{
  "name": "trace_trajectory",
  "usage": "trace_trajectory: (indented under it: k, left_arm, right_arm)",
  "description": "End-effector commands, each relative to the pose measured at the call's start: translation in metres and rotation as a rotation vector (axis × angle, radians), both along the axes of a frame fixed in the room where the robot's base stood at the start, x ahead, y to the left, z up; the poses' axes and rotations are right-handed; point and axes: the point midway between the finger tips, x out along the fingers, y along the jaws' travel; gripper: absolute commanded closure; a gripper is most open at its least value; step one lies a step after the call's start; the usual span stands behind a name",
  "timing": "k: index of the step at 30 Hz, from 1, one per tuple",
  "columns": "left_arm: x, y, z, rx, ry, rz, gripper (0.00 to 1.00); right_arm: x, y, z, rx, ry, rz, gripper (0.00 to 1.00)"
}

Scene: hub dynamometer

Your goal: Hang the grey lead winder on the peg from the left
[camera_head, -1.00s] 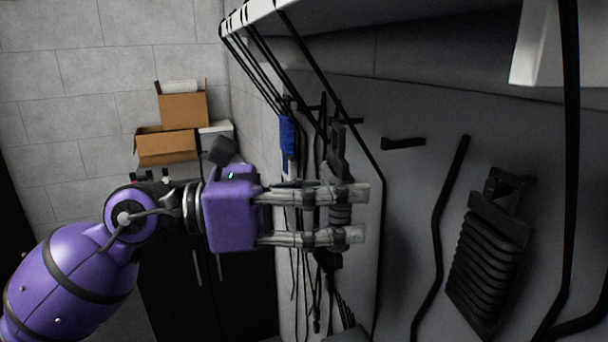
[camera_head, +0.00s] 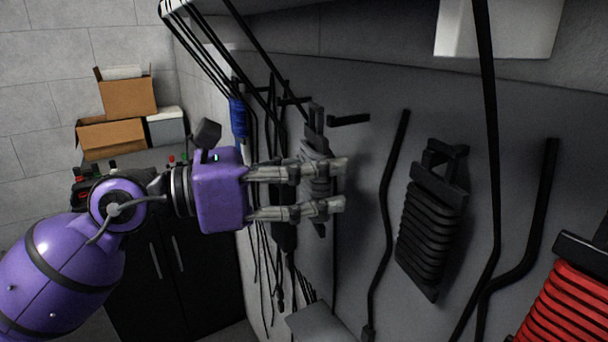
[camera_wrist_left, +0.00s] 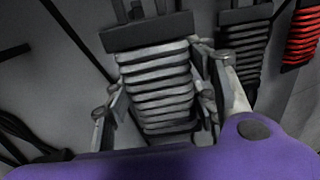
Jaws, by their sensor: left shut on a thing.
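My left gripper (camera_head: 338,186) comes in from the left and is shut on the grey lead winder (camera_head: 317,183). The winder hangs upright between the fingers, with its dark top bar and loop above them. In the left wrist view the winder (camera_wrist_left: 156,92) shows grey ribbed coils under a black bar, with a finger at each side. A short black peg (camera_head: 348,119) sticks out of the grey panel, just right of the winder's top loop in the head view. The winder's loop appears off the peg. My right gripper is not in view.
A black winder (camera_head: 432,232) and a red winder (camera_head: 570,300) hang further right on the panel (camera_head: 385,90). Black leads and a blue item (camera_head: 238,116) hang behind my gripper. Cardboard boxes (camera_head: 127,96) stand at the back left.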

Motion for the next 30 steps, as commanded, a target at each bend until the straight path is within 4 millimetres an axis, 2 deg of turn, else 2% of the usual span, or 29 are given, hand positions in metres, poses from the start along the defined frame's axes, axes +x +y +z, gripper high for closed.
trace_trajectory:
  k: [18,30]
  left_arm:
    - [0.022,-0.031,-0.002,-0.002,-0.002,-0.001,0.81]
    - [0.029,-0.04,-0.01,-0.002,-0.002,0.0,0.81]
  right_arm:
    - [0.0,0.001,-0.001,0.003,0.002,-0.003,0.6]
    - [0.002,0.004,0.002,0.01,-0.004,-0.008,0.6]
